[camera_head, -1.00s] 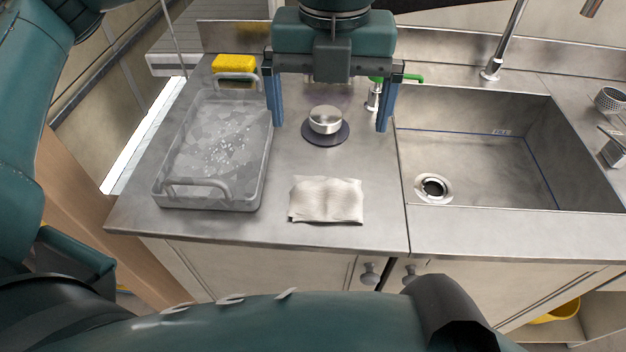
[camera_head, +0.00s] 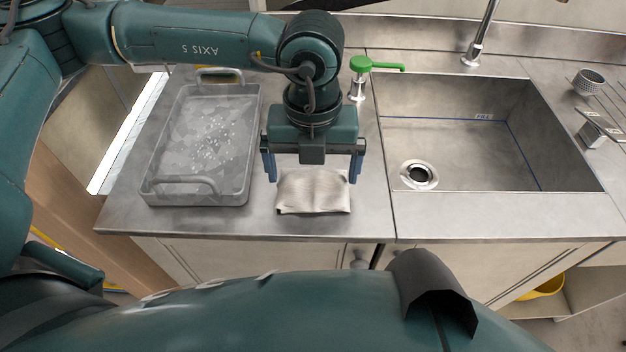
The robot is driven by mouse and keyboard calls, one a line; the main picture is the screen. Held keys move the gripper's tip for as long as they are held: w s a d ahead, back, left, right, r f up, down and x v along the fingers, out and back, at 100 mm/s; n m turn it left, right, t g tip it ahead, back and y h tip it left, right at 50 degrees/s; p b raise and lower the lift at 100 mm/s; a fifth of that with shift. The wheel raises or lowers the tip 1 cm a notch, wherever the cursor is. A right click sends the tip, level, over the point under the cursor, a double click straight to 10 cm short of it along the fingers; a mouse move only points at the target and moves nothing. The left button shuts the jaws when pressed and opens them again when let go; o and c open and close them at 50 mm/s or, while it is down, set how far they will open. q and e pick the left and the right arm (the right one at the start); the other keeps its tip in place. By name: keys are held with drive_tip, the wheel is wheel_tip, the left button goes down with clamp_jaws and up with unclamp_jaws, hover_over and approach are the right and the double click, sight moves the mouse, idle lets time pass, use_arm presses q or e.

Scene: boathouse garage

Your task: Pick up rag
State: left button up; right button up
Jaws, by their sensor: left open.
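The rag (camera_head: 313,196) is a folded, off-white cloth lying flat on the steel counter, left of the sink, near the counter's front edge. My left gripper (camera_head: 312,172) is open, with its blue fingers spread wide to either side of the rag's far part. Its body hides the rag's far edge. I cannot tell how high the fingertips are above the counter. My right gripper does not show.
A grey tray (camera_head: 152,188) with handles stands left of the rag. A sink basin (camera_head: 470,150) with a faucet (camera_head: 478,45) lies to the right. A green-topped dispenser (camera_head: 359,75) stands behind, near the gripper. Bare counter (camera_head: 300,228) lies in front.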

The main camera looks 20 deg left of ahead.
use_arm(q)
drive_tip(key=shift+f, duration=0.1)
drive_tip(key=shift+c, duration=0.2)
drive_tip(key=shift+c, duration=1.4)
drive_tip(key=c, duration=0.4)
